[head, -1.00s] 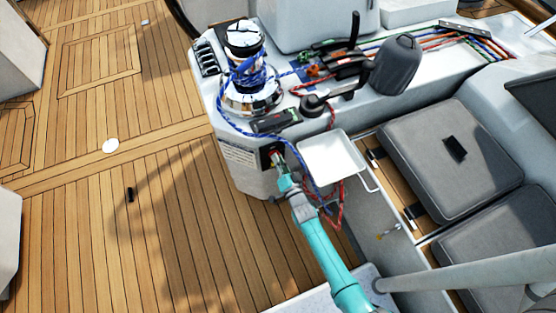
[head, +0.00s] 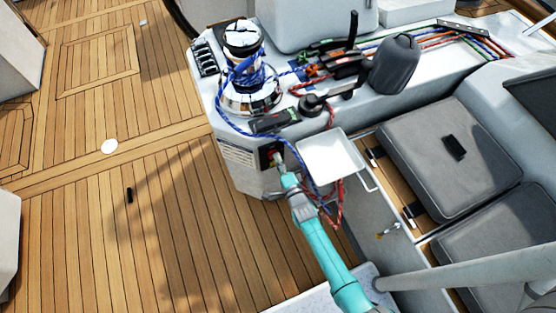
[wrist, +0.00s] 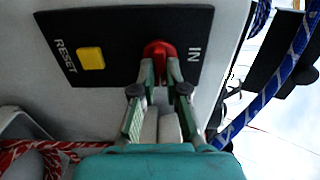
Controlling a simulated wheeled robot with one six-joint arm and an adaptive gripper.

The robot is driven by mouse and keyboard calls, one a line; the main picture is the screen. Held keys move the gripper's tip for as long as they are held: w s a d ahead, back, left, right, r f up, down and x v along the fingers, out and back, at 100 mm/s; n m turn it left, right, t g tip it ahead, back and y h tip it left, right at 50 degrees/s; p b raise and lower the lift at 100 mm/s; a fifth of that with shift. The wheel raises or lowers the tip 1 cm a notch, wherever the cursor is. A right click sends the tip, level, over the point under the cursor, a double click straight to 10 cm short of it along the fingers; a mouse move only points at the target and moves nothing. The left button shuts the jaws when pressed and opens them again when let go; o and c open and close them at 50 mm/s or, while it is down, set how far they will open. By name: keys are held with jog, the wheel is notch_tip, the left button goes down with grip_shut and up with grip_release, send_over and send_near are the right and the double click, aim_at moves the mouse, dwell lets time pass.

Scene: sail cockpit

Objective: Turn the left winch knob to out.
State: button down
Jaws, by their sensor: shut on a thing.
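The red winch knob (wrist: 158,48) sits on a black panel (wrist: 115,30) in the wrist view. The panel bears the words RESET and IN and a yellow button (wrist: 91,58). My gripper (wrist: 160,68) is shut on the knob, one finger at each side. The fingers hide part of the knob, and its pointer cannot be made out. In the head view, the panel (head: 265,155) is on the side of the white console, below the winch (head: 250,75). My gripper (head: 277,160) reaches it from the lower right.
A white tray (head: 330,155) juts out just right of my arm. Red and blue ropes (head: 325,205) hang close beside the arm. Grey seat cushions (head: 450,160) lie to the right. The wooden deck (head: 130,240) at left is mostly clear.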

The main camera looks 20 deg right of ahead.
jog(key=shift+m, duration=0.3)
jog(key=c, duration=1.2)
grip_release()
jog(key=shift+s, duration=0.1)
jog(key=s, duration=1.1)
jog(key=shift+s, duration=0.4)
